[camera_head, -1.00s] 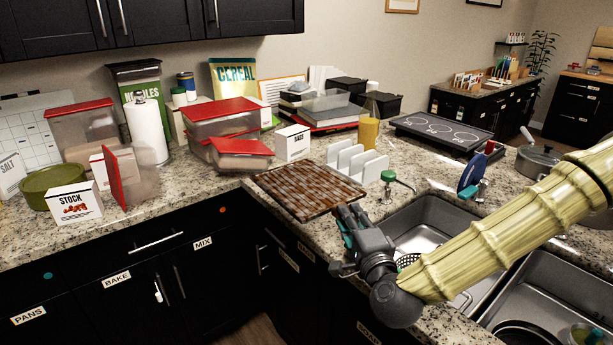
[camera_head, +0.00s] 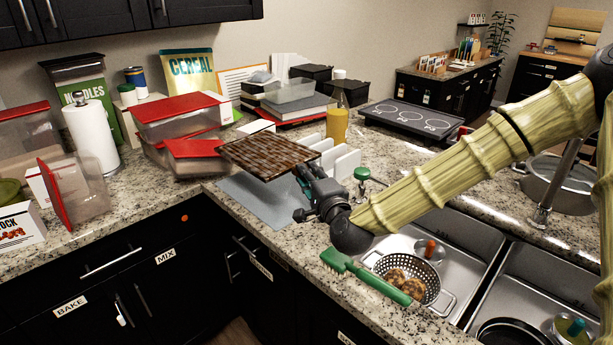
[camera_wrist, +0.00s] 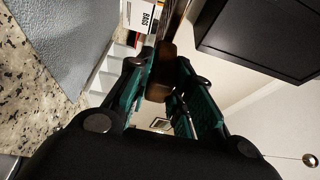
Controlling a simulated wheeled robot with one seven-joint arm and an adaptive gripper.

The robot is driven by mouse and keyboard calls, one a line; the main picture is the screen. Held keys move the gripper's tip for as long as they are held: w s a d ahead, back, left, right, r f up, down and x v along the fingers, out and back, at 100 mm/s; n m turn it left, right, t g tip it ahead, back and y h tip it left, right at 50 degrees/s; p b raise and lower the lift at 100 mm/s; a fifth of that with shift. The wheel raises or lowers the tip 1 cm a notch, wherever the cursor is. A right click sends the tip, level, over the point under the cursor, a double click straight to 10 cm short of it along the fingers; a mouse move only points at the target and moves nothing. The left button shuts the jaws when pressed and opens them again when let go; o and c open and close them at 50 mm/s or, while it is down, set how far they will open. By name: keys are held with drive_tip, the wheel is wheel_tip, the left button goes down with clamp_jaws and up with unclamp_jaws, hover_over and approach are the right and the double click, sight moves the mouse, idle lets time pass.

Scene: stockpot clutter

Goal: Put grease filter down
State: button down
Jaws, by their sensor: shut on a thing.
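The grease filter (camera_head: 268,155) is a flat brown slatted panel. It hangs above a blue-grey mat (camera_head: 255,206) on the counter, with mat surface showing below it. My gripper (camera_head: 304,176) is shut on the filter's near right edge. In the wrist view the brown edge of the filter (camera_wrist: 160,84) sits between the teal finger pads (camera_wrist: 163,78), seen almost edge-on. The mat also shows at the upper left of the wrist view (camera_wrist: 75,35).
Red-lidded containers (camera_head: 185,120) stand left of the filter. A green brush (camera_head: 365,276) lies by the sink, where a colander (camera_head: 418,278) sits. The counter front edge is close.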

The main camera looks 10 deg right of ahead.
drive_tip(key=w+f+p, duration=0.1)
drive_tip(key=w+f, duration=0.3)
drive_tip(key=shift+w+d+p, duration=0.15)
drive_tip(key=shift+w+p, duration=0.15)
drive_tip(key=shift+p, duration=0.1)
drive_tip(key=shift+f, duration=0.1)
drive_tip(key=shift+f+b, duration=0.3)
drive_tip(key=shift+b, duration=0.15)
drive_tip(key=shift+f, duration=0.1)
drive_tip(key=c, duration=1.3)
unclamp_jaws()
drive_tip(key=shift+o, duration=0.2)
